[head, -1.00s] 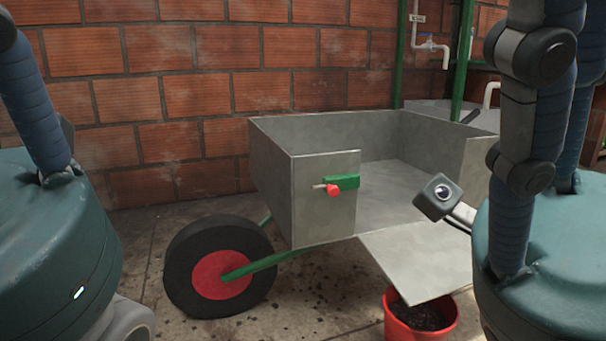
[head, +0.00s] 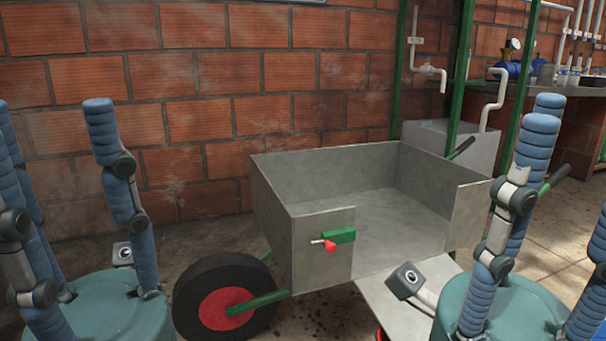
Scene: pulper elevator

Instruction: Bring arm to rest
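My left arm (head: 122,190), in blue padding with dark joints, stands folded upright at the left of the head view. My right arm (head: 510,195) is folded upright at the right. Both rise beside my teal body parts at the bottom of the picture. Neither gripper can be made out, so I cannot see their fingers or anything in them. Both arms look apart from the grey metal cart (head: 320,225), though my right arm overlaps its right side in the picture.
The cart's front flap (head: 385,300) hangs open. Its green latch (head: 340,236) has a red knob. A black wheel (head: 225,290) stands at left. Behind are a brick wall (head: 200,110), a grey tank (head: 425,140) and a shelf with blue equipment. Tiled floor shows at right.

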